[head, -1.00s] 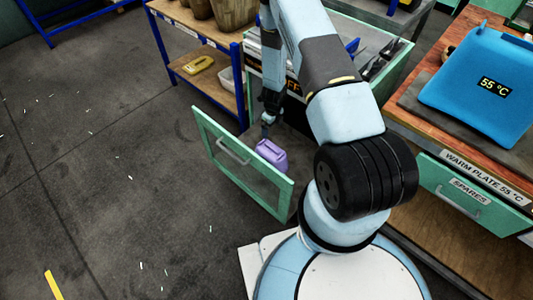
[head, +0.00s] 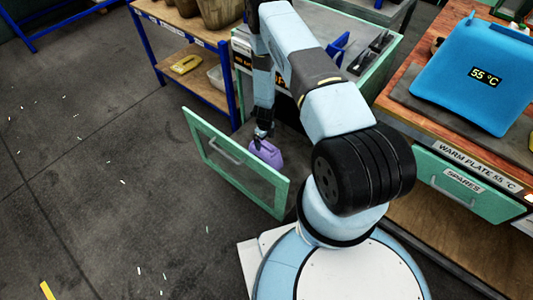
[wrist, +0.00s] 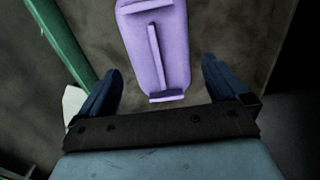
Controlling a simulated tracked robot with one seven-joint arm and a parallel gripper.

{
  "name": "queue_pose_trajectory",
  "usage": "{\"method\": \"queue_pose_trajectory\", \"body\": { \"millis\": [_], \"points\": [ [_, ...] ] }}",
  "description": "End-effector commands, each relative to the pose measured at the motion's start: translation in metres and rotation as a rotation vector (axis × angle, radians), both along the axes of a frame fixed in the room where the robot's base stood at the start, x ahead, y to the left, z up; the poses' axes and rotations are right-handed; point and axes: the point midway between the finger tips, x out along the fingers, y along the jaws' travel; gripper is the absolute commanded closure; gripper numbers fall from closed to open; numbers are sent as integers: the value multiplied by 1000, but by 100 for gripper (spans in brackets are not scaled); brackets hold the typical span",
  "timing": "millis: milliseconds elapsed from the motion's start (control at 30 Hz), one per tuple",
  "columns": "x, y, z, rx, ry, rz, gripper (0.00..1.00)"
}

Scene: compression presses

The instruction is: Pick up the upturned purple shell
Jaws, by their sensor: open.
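The purple shell (head: 266,152) lies in the pulled-out green drawer (head: 278,196), behind its front panel. In the wrist view the shell (wrist: 174,50) is a long purple piece with a raised rib along its middle and short crosspieces at its ends. My gripper (head: 262,134) is just above the shell in the head view. In the wrist view my gripper (wrist: 160,75) is open, its two dark fingers spread wide. The shell's near end lies between the fingers, and most of it extends beyond them. I see no finger touching it. My arm hides part of the drawer.
A blue-legged shelf (head: 190,60) stands behind the drawer. The floor at left is open.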

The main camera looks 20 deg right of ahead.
Motion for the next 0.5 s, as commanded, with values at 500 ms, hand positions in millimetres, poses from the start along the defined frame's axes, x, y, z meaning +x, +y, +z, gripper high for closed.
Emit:
{"method": "queue_pose_trajectory", "body": {
  "millis": [500],
  "points": [
    [0, 1, -50, 0, 0, 0, 0]
  ]
}}
